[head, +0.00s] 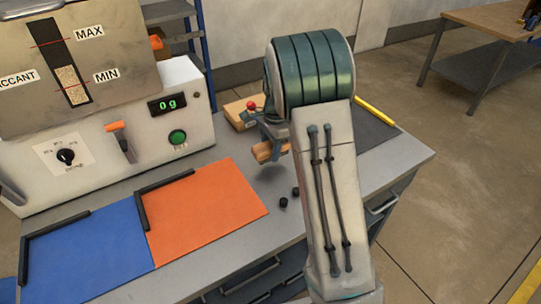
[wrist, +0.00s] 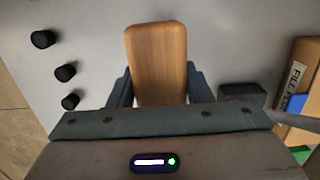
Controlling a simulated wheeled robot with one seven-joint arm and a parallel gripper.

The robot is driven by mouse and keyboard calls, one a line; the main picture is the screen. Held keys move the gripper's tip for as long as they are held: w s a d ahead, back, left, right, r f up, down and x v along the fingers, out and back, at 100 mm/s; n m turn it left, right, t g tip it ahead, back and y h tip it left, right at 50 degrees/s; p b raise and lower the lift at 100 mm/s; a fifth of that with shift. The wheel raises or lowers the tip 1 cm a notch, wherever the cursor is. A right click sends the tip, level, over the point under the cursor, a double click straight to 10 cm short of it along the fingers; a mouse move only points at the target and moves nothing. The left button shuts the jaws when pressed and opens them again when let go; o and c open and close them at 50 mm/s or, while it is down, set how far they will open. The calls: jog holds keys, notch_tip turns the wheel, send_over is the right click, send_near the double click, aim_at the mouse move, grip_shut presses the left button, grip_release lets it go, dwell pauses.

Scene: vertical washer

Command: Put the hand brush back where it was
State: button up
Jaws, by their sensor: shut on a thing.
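The hand brush (wrist: 156,58), of which I see a pale wooden block with a rounded end, is between the two dark fingers of my gripper (wrist: 159,90) in the wrist view. My gripper is shut on it. In the head view the brush (head: 264,152) shows as a small wooden piece below my gripper (head: 275,138), above the grey worktop. My arm hides part of it, and its bristles are not visible.
Black knobs (wrist: 65,73) stand on the worktop near the brush. A cardboard box (head: 240,112) lies behind my gripper. Orange (head: 205,207) and blue (head: 90,255) mats lie left, before the dispenser (head: 110,125). A dark mat (head: 372,128) lies right.

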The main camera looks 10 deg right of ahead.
aim_at(270, 157)
jog(key=shift+f, duration=1.75)
jog(key=shift+f, duration=0.2)
jog(key=o, duration=1)
jog(key=shift+c, duration=0.2)
jog(key=shift+r, duration=0.1)
